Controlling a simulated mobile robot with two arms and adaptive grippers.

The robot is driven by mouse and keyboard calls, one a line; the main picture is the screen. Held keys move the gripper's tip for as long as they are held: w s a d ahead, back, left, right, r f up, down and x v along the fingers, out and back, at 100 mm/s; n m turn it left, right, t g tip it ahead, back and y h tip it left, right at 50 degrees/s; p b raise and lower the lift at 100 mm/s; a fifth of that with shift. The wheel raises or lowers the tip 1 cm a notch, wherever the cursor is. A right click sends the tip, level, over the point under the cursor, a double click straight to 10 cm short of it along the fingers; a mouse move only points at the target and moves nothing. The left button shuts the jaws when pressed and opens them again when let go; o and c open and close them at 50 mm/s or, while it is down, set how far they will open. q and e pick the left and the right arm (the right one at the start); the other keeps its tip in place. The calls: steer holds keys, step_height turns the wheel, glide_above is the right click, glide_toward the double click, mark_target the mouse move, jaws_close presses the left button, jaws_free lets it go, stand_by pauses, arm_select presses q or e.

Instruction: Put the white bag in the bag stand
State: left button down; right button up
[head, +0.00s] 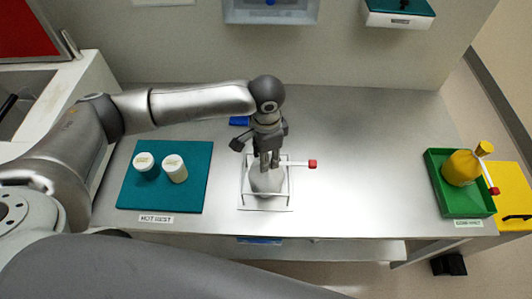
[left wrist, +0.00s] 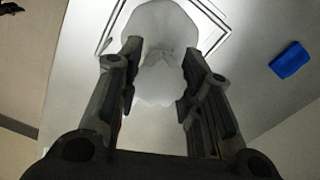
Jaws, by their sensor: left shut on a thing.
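The white bag (head: 266,181) hangs below my left gripper (head: 269,164), inside the outline of the bag stand's thin pale frame (head: 291,198) at the table's middle. My left gripper points down and is shut on the bag's gathered top. In the left wrist view the bag (left wrist: 163,24) shows between and beyond the two fingers (left wrist: 160,48), with the frame (left wrist: 222,18) around it. I cannot tell whether the bag rests on the stand's bottom. A thin white rod with a red end (head: 313,164) sticks out to the right. My right gripper is not in view.
A teal mat (head: 135,194) with two white-lidded jars (head: 175,168) lies left. A blue block (head: 239,121) lies behind my gripper. The steel table between stand and tray is clear.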

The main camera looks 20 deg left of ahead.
arm_select(q)
steer(key=c, duration=1)
jaws_free()
steer(key=shift+f, duration=0.1)
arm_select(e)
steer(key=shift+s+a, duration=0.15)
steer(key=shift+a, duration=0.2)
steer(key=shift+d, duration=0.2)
arm_select(q)
steer(key=shift+r, duration=0.3)
step_height(320, 180, up, 12)
steer(key=b, duration=0.2)
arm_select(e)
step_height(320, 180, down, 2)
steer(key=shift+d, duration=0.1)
arm_select(q)
steer(key=shift+f, duration=0.15)
